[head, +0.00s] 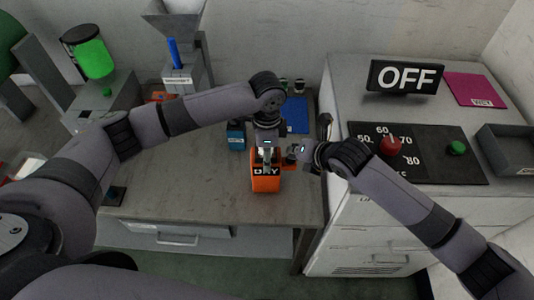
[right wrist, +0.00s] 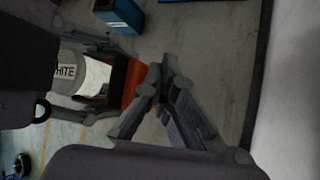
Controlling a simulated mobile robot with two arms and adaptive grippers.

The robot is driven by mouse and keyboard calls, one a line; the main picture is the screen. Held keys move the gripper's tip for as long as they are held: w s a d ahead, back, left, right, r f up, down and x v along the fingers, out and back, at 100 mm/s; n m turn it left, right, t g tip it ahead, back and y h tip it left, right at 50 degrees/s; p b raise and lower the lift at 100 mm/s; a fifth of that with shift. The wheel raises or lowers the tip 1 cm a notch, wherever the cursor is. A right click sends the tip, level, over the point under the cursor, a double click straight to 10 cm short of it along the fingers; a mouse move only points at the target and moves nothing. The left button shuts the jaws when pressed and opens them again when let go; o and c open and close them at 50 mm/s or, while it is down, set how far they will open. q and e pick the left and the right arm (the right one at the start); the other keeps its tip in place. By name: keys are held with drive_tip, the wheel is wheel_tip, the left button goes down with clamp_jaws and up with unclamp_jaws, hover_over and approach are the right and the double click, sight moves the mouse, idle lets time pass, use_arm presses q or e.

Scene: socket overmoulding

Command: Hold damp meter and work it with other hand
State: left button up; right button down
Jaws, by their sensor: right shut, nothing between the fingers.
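The orange damp meter (head: 265,184) shows "DRY" on its dark display, near the right end of the bench in the head view. My left gripper (head: 267,158) comes down from above with its fingers around the meter's upper part. In the right wrist view, the meter's orange side (right wrist: 133,84) shows between the left gripper's fingers. My right gripper (head: 296,153) is just right of the meter. In the right wrist view my right gripper (right wrist: 157,73) has its fingertips together and empty, close beside the orange side. I cannot tell whether they touch it.
A blue box (head: 236,137) stands left behind the meter; a blue mat (head: 297,116) lies behind. Right is a cabinet with a red knob (head: 390,146), green button (head: 457,148), "OFF" sign (head: 404,77) and grey tray (head: 508,150). The bench front (head: 190,200) is clear.

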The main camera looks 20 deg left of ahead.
drive_tip(key=shift+s+d+f, duration=0.15)
drive_tip(key=shift+d+f, duration=0.05)
drive_tip(key=shift+f, duration=0.05)
drive_tip(key=shift+a+r, duration=0.1)
drive_tip(key=shift+r, duration=3.2)
use_arm(q)
drive_tip(key=o, duration=1.2)
